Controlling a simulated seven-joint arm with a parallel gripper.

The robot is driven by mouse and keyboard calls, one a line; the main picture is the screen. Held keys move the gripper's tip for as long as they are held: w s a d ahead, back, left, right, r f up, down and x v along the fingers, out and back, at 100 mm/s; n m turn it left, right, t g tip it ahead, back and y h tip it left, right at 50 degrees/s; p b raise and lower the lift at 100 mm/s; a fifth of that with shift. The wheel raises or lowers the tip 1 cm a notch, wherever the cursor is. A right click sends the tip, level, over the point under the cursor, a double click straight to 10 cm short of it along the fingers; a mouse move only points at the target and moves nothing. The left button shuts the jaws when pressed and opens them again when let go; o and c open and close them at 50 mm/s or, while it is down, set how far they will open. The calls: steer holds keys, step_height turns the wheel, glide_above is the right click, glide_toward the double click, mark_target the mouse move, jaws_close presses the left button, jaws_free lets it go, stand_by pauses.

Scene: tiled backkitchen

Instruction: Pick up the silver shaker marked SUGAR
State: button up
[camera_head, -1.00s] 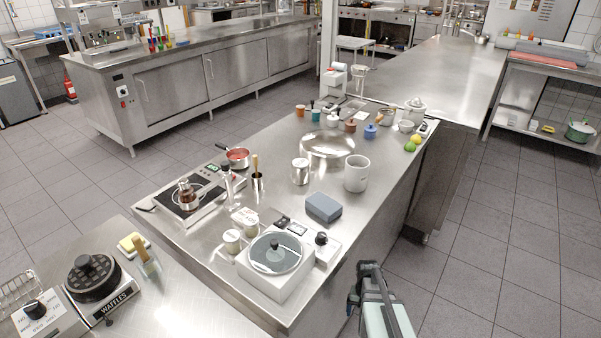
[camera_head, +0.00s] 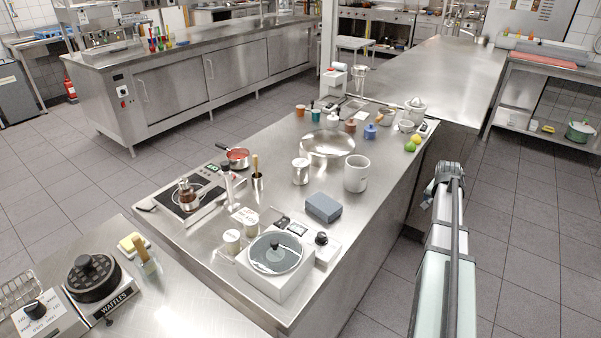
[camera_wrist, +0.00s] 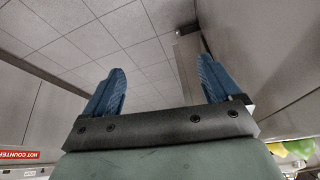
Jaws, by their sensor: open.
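A taller silver canister (camera_head: 300,171) stands further back, beside the white mug. No SUGAR marking is legible on any of them, so I cannot tell which is the shaker. My gripper (camera_head: 447,172) is beyond the counter's right edge, apart from all of them. In the wrist view my gripper (camera_wrist: 160,75) has its blue fingers spread, with nothing between them.
Limes and a lemon (camera_head: 416,139) lie at the right edge. Floor is clear at right.

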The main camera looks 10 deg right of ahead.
step_height(320, 180, up, 6)
steer(key=w, duration=0.2)
step_height(320, 180, up, 18)
steer(key=f+n+t+y, duration=0.1)
steer(key=n+t+y, duration=0.1)
steer(key=n, duration=0.8)
glide_above(301, 163)
steer(key=s+d, duration=0.2)
steer(key=d, duration=1.4)
steer(key=shift+w+d+r, duration=0.1)
steer(key=shift+w+r, duration=0.05)
steer(key=shift+r, duration=0.1)
steer(key=s+a+r+n+y, duration=0.1)
steer(key=a+n, duration=0.1)
steer(key=a, duration=0.6)
steer(key=s+a+n+y, duration=0.2)
steer(key=a, duration=0.5)
steer(key=shift+g, duration=0.5)
steer(key=x, duration=0.8)
steer(key=shift+w+a+f, duration=0.2)
steer(key=shift+w+a, duration=0.1)
steer(key=shift+a, duration=0.05)
steer(key=shift+w+d+x, duration=0.1)
steer(key=shift+d+x, duration=0.1)
steer(key=shift+x, duration=1.15)
steer(key=shift+w+d+x, duration=0.1)
steer(key=shift+d+x, duration=0.1)
steer(key=shift+x, duration=1.1)
steer(key=shift+c, duration=0.3)
